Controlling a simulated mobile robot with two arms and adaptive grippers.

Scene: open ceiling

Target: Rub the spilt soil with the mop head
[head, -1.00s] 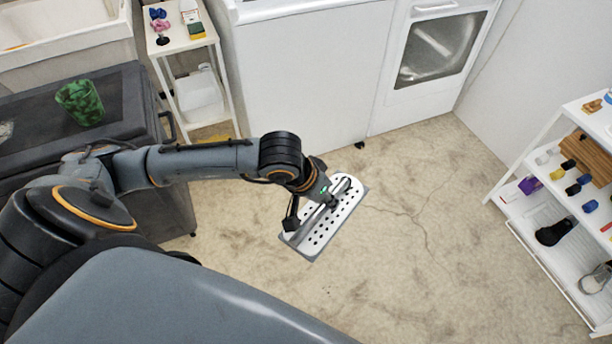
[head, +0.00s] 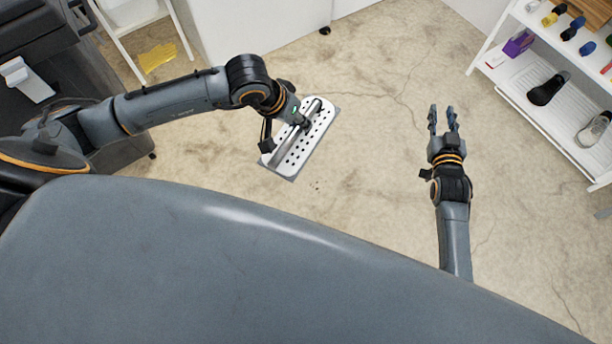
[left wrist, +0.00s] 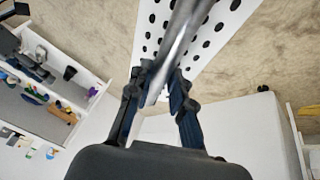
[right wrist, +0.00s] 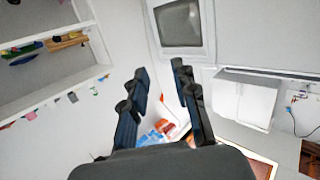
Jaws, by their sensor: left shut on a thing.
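The mop head (head: 318,128) is a flat white plate with dark holes and a grey pad edge. My left gripper (head: 301,121) is shut on the metal handle bar of the mop head, and the left wrist view shows the bar (left wrist: 180,45) between its fingers. The spilt soil (head: 316,186) is a few small dark specks on the floor, just below the mop head's lower edge in the head view and apart from it. My right gripper (head: 442,122) is open and empty, to the right of the mop head.
A white shelf rack (head: 512,87) with shoes and small items stands at the right. A dark cabinet (head: 62,75) is at the left, with a yellow cloth (head: 157,57) near a white stand. The beige floor (head: 385,190) between my grippers is clear.

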